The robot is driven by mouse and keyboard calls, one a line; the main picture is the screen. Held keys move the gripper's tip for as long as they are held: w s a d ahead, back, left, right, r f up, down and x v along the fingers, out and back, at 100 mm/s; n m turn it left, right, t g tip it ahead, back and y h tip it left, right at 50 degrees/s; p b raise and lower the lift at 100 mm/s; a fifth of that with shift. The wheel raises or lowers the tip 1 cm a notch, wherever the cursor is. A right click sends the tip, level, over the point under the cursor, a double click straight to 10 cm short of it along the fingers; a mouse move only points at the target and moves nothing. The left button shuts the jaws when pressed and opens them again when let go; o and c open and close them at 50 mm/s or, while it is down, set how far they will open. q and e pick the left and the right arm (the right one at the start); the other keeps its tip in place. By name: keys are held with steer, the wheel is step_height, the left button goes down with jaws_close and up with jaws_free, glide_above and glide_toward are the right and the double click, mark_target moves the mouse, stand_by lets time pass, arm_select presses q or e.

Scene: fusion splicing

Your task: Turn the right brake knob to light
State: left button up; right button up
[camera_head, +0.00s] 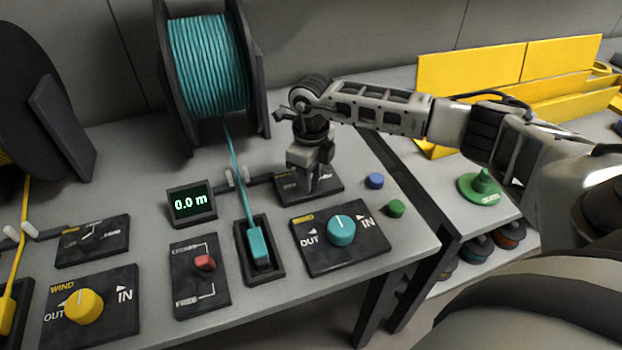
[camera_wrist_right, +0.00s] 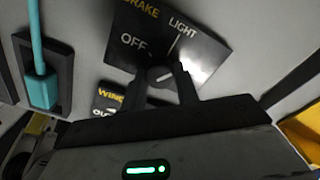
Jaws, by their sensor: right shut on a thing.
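The right brake panel (camera_head: 322,188) is a dark plate behind the teal wind knob. In the right wrist view its plate (camera_wrist_right: 205,55) reads BRAKE, OFF and LIGHT. My right gripper (camera_head: 313,184) points down over this panel. In the right wrist view its fingers (camera_wrist_right: 163,86) are closed around the dark brake knob (camera_wrist_right: 159,74). A short pale mark shows on the knob's top, but the fingers partly hide the knob, so I cannot tell its exact setting. My left gripper is not in view.
The teal wind knob (camera_head: 341,230) sits just in front, with blue (camera_head: 375,181) and green (camera_head: 396,208) buttons to its right. A teal spool (camera_head: 210,65) stands behind. A display (camera_head: 191,204) reads 0.0 m. A red switch (camera_head: 205,262) is at front left.

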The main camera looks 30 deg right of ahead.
steer(key=n+b, duration=0.1)
steer(key=n, duration=0.2)
steer(key=shift+n+b, duration=0.3)
steer(key=shift+b, duration=0.1)
steer(key=shift+n+b, duration=0.45)
steer(key=shift+n, duration=0.55)
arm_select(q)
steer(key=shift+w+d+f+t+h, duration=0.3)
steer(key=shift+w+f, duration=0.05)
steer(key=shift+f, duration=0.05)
arm_select(e)
steer(key=shift+n, duration=0.5)
arm_select(q)
steer(key=shift+b, duration=0.3)
arm_select(e)
steer(key=shift+r, duration=0.1)
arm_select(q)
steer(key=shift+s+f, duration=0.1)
arm_select(e)
steer(key=o, duration=1)
steer(key=shift+r, duration=0.1)
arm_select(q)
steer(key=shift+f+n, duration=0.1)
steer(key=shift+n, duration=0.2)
arm_select(e)
step_height(320, 180, up, 16)
steer(key=shift+f, duration=0.1)
